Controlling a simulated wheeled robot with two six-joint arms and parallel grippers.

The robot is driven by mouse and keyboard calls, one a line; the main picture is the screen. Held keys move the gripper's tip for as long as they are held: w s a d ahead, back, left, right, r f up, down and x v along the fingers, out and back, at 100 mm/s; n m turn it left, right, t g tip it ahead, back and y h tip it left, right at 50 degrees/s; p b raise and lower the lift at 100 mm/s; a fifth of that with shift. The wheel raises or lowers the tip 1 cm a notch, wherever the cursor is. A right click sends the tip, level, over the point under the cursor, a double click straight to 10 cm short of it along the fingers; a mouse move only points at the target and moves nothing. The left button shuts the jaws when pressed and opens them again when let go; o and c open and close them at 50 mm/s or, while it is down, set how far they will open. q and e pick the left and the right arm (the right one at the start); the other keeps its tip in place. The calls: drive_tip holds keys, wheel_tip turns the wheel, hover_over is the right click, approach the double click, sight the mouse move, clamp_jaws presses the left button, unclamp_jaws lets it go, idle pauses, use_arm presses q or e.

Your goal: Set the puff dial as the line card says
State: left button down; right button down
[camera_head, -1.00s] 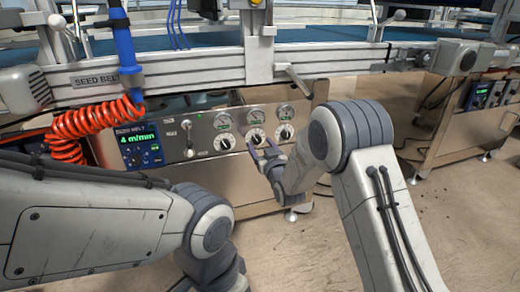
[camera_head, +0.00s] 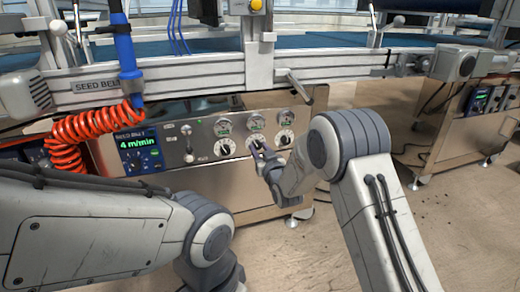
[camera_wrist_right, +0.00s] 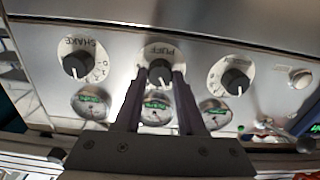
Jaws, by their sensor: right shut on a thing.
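The puff dial (camera_wrist_right: 161,53) is the middle of three round white dials on the steel panel, with a dark knob and its label upside down in the right wrist view. In the head view the puff dial (camera_head: 256,143) is partly covered by my gripper. My right gripper (camera_wrist_right: 158,76) is shut on the knob, one finger on each side. It also shows in the head view (camera_head: 260,151). The knob's setting is hard to read between the fingers. My left arm comes in from the left, with its gripper out of the picture. I see no line card I can read.
The shake dial (camera_wrist_right: 77,63) and another dial (camera_wrist_right: 232,76) flank the puff dial closely. Small gauges with green labels sit by the dials. A blue display (camera_head: 140,150) reads 4 m/min. An orange coiled hose (camera_head: 75,140) hangs at left. The conveyor rail runs above the panel.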

drive_tip(key=m+p, duration=0.1)
drive_tip(key=m, duration=0.1)
drive_tip(key=shift+d+r+m, duration=0.1)
drive_tip(key=shift+m, duration=0.2)
drive_tip(key=shift+m+p, duration=0.45)
drive_tip(key=shift+m, duration=0.95)
drive_tip(key=c, duration=0.5)
unclamp_jaws()
drive_tip(key=p+v, duration=0.4)
drive_tip(key=v, duration=0.6)
drive_tip(key=shift+s, duration=0.2)
